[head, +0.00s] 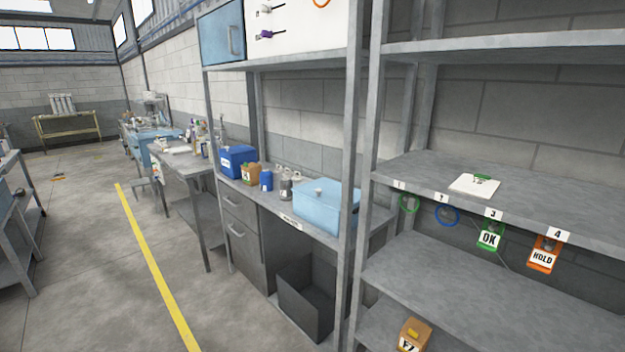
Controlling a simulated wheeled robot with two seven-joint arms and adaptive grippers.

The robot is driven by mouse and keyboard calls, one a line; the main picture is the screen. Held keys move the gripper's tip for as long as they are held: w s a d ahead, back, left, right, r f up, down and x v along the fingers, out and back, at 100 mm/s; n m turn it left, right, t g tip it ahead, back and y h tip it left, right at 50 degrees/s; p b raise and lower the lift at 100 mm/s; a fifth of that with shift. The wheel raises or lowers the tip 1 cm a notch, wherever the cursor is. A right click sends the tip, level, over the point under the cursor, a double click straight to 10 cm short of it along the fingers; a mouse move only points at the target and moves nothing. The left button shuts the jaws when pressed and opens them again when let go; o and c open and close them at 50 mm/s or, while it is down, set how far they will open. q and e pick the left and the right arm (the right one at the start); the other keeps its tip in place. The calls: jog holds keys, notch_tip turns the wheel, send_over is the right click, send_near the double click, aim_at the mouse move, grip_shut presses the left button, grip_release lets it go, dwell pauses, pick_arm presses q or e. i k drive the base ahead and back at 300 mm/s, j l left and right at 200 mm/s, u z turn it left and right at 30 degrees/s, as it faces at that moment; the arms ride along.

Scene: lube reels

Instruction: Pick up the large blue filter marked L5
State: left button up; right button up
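A small blue cylinder (266,181) stands upright on the grey counter (302,238), between an orange-brown container (249,174) and grey canisters (286,188). It may be the blue filter, but no L5 mark can be read on it. No other thing in view shows a readable L5. Neither of my grippers is in view.
A blue box (238,161) and a light-blue case (326,206) share the counter. Floor (95,270) at left is clear.

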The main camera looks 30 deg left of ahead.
aim_at(267, 176)
jog(key=j+u, duration=0.45)
jog(key=j, duration=2.8)
